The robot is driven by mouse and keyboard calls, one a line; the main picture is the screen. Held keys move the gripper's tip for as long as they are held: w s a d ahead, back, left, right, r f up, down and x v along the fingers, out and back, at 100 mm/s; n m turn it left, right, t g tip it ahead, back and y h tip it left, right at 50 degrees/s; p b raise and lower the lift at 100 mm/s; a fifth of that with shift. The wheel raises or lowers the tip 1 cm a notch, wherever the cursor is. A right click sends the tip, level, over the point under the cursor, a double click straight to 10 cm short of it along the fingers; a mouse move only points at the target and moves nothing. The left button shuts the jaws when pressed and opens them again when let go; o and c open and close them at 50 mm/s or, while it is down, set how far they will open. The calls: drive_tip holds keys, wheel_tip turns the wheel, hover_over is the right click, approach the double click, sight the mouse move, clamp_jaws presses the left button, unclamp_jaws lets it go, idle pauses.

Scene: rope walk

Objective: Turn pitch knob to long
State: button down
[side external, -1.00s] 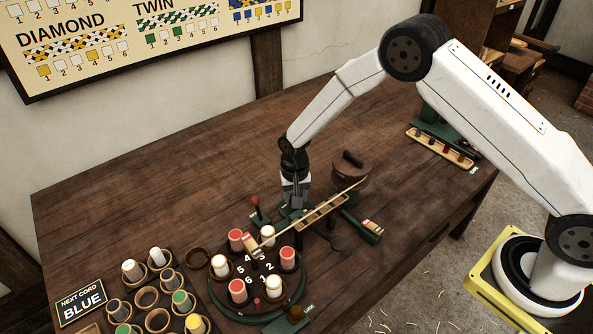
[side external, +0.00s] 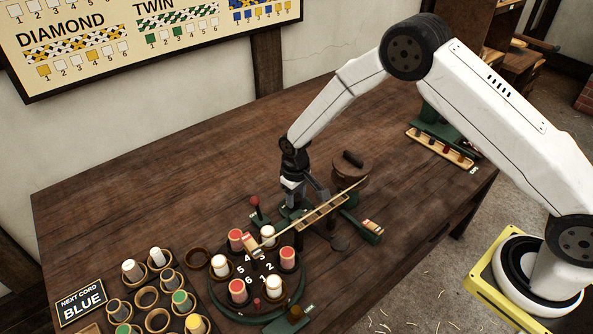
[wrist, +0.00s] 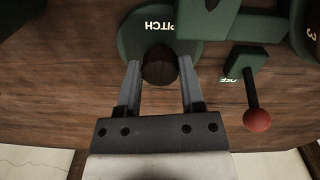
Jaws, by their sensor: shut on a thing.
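The pitch knob (wrist: 159,68) is a dark brown round grip on a green disc (wrist: 133,45). White lettering on the disc reads PITCH, upside down in the wrist view. My gripper (wrist: 160,75) has one grey finger on each side of the knob and is shut on it. No pointer or long mark shows, so I cannot tell the knob's setting. In the side view my gripper (side external: 297,204) is low over the green machine, behind the wooden ruler-like bar (side external: 321,210), and the knob is hidden there.
A red-ball lever (wrist: 257,119) stands close beside the knob; it also shows in the side view (side external: 255,203). The numbered bobbin disc (side external: 258,268) is in front. A brown lidded drum (side external: 350,172) stands just right of my gripper. The left tabletop (side external: 130,205) is clear.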

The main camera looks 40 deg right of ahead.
sight(296, 197)
idle(0.4)
drive_tip(key=shift+c, duration=1.1)
unclamp_jaws()
drive_tip(key=shift+r, duration=0.1)
drive_tip(key=shift+r, duration=3.85)
drive_tip(key=shift+r, duration=0.1)
drive_tip(key=shift+s+d+r, duration=0.25)
drive_tip(key=shift+s+r, duration=0.1)
drive_tip(key=shift+r, duration=0.05)
drive_tip(key=s+d+r+t, duration=0.1)
drive_tip(key=s+d+r, duration=0.1)
drive_tip(key=s, duration=0.4)
drive_tip(key=s+d+r+m, duration=0.1)
drive_tip(key=s+d+r, duration=0.2)
drive_tip(key=s, duration=0.4)
drive_tip(key=s+d+r+t, duration=0.1)
drive_tip(key=s+d+r, duration=0.2)
drive_tip(key=s, duration=0.4)
drive_tip(key=shift+s+r+m+t, duration=0.25)
drive_tip(key=shift+r+m+t, duration=0.05)
drive_tip(key=shift+r, duration=0.25)
